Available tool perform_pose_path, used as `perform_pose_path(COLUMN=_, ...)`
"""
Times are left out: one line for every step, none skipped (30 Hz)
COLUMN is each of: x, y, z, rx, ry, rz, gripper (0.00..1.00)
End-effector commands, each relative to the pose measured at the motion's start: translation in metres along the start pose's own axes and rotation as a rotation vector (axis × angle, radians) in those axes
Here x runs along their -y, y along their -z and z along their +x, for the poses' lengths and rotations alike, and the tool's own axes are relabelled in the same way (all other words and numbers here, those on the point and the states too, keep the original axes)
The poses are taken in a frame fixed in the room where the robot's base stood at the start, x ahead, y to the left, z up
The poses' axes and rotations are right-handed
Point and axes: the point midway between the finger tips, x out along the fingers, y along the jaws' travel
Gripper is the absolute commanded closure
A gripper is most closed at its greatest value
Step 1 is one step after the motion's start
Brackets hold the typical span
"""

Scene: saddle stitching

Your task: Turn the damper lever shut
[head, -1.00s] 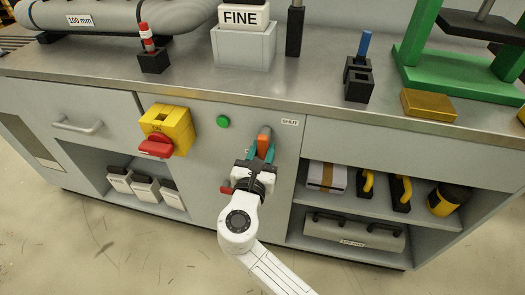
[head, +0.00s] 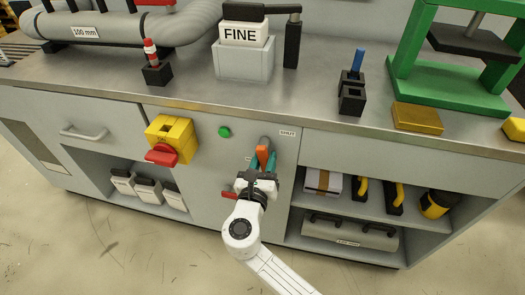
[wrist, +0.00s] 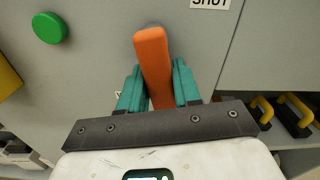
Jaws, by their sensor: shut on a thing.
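The damper lever's orange handle (head: 262,156) stands out from the grey cabinet front, with a grey part (head: 265,142) just behind it. It also shows large in the wrist view (wrist: 154,65), nearly upright with its top leaning slightly left. My gripper (head: 262,165) is shut on the handle, its teal fingers (wrist: 158,88) on either side. The SHUT label (head: 287,132) is up and to the right of the handle, apart from it. My gripper hides the lower end of the handle.
A green button (head: 224,132) and a yellow switch box with a red handle (head: 169,140) are to the left. A small red lever (head: 229,195) sits close beside my gripper. The metal worktop (head: 310,105) overhangs above. Open shelves (head: 375,210) lie to the right.

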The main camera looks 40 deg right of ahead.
Motion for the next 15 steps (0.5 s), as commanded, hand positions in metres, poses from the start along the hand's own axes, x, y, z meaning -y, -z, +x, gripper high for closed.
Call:
perform_pose_path(x=0.004, y=-0.008, z=0.000, rx=-0.004, ry=0.000, rz=-0.042, gripper=1.00)
perform_pose_path(x=0.005, y=-0.009, z=0.000, rx=-0.003, ry=0.000, rz=-0.067, gripper=1.00)
perform_pose_path(x=0.006, y=-0.009, z=0.000, rx=-0.004, ry=-0.001, rz=-0.099, gripper=1.00)
perform_pose_path(x=0.007, y=-0.009, z=0.000, rx=-0.004, ry=-0.001, rz=-0.125, gripper=1.00)
perform_pose_path(x=0.008, y=-0.009, z=0.000, rx=-0.003, ry=-0.001, rz=-0.152, gripper=1.00)
perform_pose_path(x=0.009, y=-0.009, z=0.000, rx=-0.004, ry=-0.001, rz=-0.186, gripper=1.00)
perform_pose_path(x=0.010, y=-0.009, z=0.000, rx=-0.003, ry=-0.001, rz=-0.211, gripper=1.00)
perform_pose_path(x=0.010, y=-0.010, z=0.000, rx=-0.003, ry=-0.001, rz=-0.238, gripper=1.00)
perform_pose_path(x=0.012, y=-0.010, z=0.000, rx=-0.003, ry=-0.001, rz=-0.274, gripper=1.00)
perform_pose_path(x=0.013, y=-0.010, z=0.000, rx=-0.003, ry=-0.001, rz=-0.301, gripper=1.00)
perform_pose_path(x=0.013, y=-0.011, z=0.000, rx=-0.002, ry=-0.001, rz=-0.329, gripper=1.00)
perform_pose_path(x=0.015, y=-0.011, z=0.000, rx=-0.003, ry=-0.001, rz=-0.367, gripper=1.00)
perform_pose_path(x=0.016, y=-0.011, z=0.000, rx=-0.003, ry=-0.001, rz=-0.394, gripper=1.00)
perform_pose_path(x=0.017, y=-0.011, z=0.000, rx=-0.003, ry=-0.001, rz=-0.424, gripper=1.00)
perform_pose_path(x=0.018, y=-0.012, z=0.000, rx=-0.003, ry=-0.001, rz=-0.461, gripper=1.00)
